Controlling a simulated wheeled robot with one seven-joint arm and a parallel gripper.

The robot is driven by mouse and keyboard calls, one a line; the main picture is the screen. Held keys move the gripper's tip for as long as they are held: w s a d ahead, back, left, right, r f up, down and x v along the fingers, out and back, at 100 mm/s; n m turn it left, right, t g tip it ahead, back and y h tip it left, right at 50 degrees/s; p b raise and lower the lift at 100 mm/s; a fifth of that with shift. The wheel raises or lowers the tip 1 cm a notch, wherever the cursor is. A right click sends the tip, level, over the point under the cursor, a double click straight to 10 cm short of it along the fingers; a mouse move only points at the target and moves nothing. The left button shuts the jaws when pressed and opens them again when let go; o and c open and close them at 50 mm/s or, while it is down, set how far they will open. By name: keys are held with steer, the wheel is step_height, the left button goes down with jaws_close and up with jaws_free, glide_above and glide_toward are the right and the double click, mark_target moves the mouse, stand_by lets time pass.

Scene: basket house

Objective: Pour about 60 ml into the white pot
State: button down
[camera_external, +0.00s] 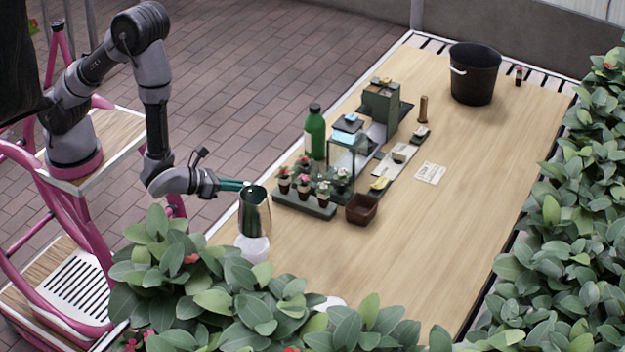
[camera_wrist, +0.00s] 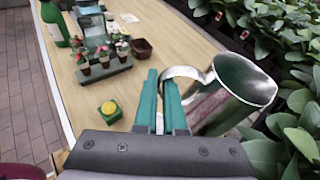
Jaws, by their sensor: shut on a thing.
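My gripper (camera_external: 236,185) is shut on the handle of a shiny metal pitcher (camera_external: 254,212), which looks close to upright in the external view. In the wrist view the gripper (camera_wrist: 162,78) has its green fingers at the handle, and the pitcher (camera_wrist: 232,92) is to their right, its mouth facing up and right. A white rounded thing (camera_external: 253,248) shows just below the pitcher; I cannot tell whether they touch. Another white thing (camera_external: 330,302) is mostly hidden by leaves. I cannot tell which is the white pot. The liquid is not visible.
A tray of small potted flowers (camera_external: 304,207), a brown square pot (camera_external: 362,209) and a green bottle (camera_external: 315,133) stand beyond the pitcher. A yellow button on a green box (camera_wrist: 109,108) is left of the fingers. Leafy plants (camera_external: 220,295) crowd the near edge.

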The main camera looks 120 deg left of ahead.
steer(key=s+a+f+n+g+y, duration=0.1)
steer(key=s+a+f, duration=0.3)
steer(key=s+f, duration=0.3)
steer(key=s+a+f+n+g, duration=0.1)
steer(key=s+a+f, duration=0.3)
steer(key=s+f, duration=0.4)
steer(key=shift+s+a+n+g+y, duration=0.2)
steer(key=shift+s+n+g+y, duration=0.35)
steer(key=shift+s, duration=1.05)
steer(key=shift+w+r, duration=0.1)
